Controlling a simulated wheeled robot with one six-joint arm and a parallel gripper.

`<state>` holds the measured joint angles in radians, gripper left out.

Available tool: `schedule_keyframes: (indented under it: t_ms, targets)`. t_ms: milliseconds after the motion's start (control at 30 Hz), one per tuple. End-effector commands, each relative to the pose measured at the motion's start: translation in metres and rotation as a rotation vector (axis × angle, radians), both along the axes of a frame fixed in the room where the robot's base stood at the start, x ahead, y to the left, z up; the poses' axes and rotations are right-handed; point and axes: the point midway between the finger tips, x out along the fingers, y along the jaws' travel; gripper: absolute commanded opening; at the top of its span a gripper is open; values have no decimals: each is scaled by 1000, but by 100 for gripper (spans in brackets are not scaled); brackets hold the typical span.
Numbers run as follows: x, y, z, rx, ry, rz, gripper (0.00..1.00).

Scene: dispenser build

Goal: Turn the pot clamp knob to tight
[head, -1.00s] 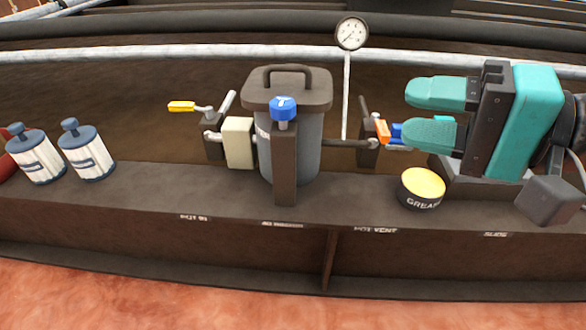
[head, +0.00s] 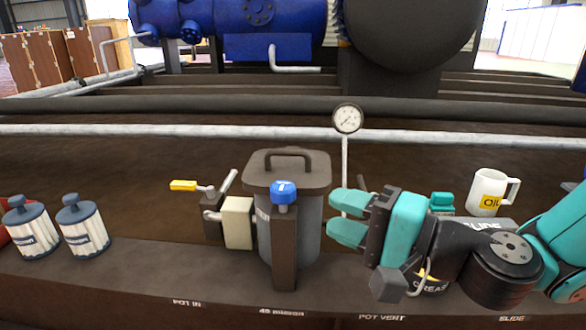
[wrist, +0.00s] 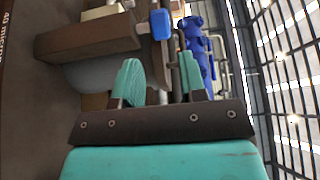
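The blue pot clamp knob (head: 284,192) sits on top of a dark upright post (head: 284,250) in front of the grey pot (head: 307,230). The pot has a dark lid with a handle. My gripper (head: 336,217) is right of the pot and lower than the knob, its two teal fingers pointing left, apart and empty. In the wrist view the knob (wrist: 160,24) shows beyond the open gripper (wrist: 158,70), and the fingers do not touch it. The knob's exact turn position is too small to read.
A yellow-handled valve (head: 183,186) and a pale block (head: 238,223) are left of the pot. A gauge (head: 348,118) stands behind it. Two white-and-blue canisters (head: 82,225) are at left. An oil mug (head: 487,190) is at right. My arm hides most of the grease tin.

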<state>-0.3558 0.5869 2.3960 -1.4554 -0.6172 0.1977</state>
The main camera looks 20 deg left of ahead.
Motion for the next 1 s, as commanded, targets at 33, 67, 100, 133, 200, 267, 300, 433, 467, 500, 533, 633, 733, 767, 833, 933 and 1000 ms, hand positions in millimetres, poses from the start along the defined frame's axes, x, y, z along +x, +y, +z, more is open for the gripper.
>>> schedule_keyframes:
  t_ms: [33,67,100,133,200,267,300,433,467,500,533,633,733,767,833,933,1000]
  targets:
    - [2,13,3,0,-4,7,38]
    - [4,20,3,1,-5,8,38]
    - [6,28,3,1,-7,7,38]
    - [8,34,2,2,-7,7,38]
    - [12,47,0,1,-8,6,38]
    - [14,57,1,3,-6,4,38]
    - [16,62,0,2,-6,4,38]
    - [20,75,-1,0,-4,3,38]
    - [21,77,0,1,-4,3,38]
    - [21,79,-1,0,-2,2,38]
    - [22,80,-1,0,-2,1,38]
    - [23,81,0,0,-2,0,38]
    - [23,81,0,0,-2,0,38]
    - [23,81,0,0,-2,0,38]
    - [23,81,0,0,-2,0,36]
    - [23,81,0,0,-2,0,13]
    - [23,80,0,0,-2,0,4]
